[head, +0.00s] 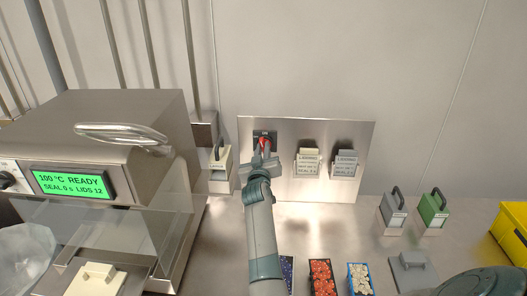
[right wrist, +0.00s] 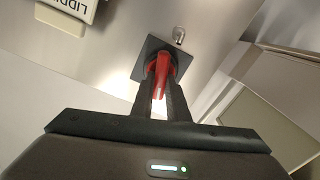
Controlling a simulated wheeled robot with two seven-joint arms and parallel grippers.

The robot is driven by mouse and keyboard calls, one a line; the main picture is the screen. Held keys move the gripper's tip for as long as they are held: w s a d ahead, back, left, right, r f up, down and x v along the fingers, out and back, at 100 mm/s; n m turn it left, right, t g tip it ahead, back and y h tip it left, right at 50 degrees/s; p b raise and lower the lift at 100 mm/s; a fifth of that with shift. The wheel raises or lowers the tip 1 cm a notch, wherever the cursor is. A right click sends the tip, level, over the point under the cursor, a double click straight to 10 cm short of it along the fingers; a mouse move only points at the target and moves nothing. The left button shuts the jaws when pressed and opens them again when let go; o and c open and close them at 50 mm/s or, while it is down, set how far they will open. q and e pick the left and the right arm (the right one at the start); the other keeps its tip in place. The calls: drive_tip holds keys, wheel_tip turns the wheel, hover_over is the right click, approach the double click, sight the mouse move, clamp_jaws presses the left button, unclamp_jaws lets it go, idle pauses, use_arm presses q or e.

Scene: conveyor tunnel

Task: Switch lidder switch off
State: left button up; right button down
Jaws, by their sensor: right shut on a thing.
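A red rotary switch handle (head: 265,142) sits on a dark square plate on the steel wall panel (head: 290,187). In the right wrist view the red handle (right wrist: 163,68) stands between the two dark fingers, and its plate (right wrist: 140,68) shows behind it. My right gripper (head: 262,157) is shut on the red handle, its arm reaching up from below. The fingers hide part of the handle, and I cannot tell its marked position. The steel lidder (head: 130,115) at the left has a lit green display (head: 70,184) reading 100 °C READY. My left gripper is not in view.
Grey (head: 393,211) and green (head: 433,210) blocks stand on the counter. Small filled trays (head: 321,277) lie in front; a yellow bin (head: 511,232) is at right.

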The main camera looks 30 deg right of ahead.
drive_tip(key=n, duration=0.3)
drive_tip(key=shift+w+a+n, duration=0.1)
drive_tip(key=shift+n, duration=0.3)
drive_tip(key=n, duration=0.3)
drive_tip(key=shift+n, duration=0.3)
drive_tip(key=n, duration=0.3)
drive_tip(key=shift+a+f+n+p, duration=0.1)
drive_tip(key=shift+f+n+p, duration=0.05)
drive_tip(key=shift+n+p, duration=0.2)
drive_tip(key=shift+w+f+n+p, duration=0.15)
drive_tip(key=shift+n+p, duration=0.35)
drive_tip(key=shift+n, duration=1.15)
drive_tip(key=c, duration=1.7)
unclamp_jaws()
drive_tip(key=shift+a+f, duration=0.1)
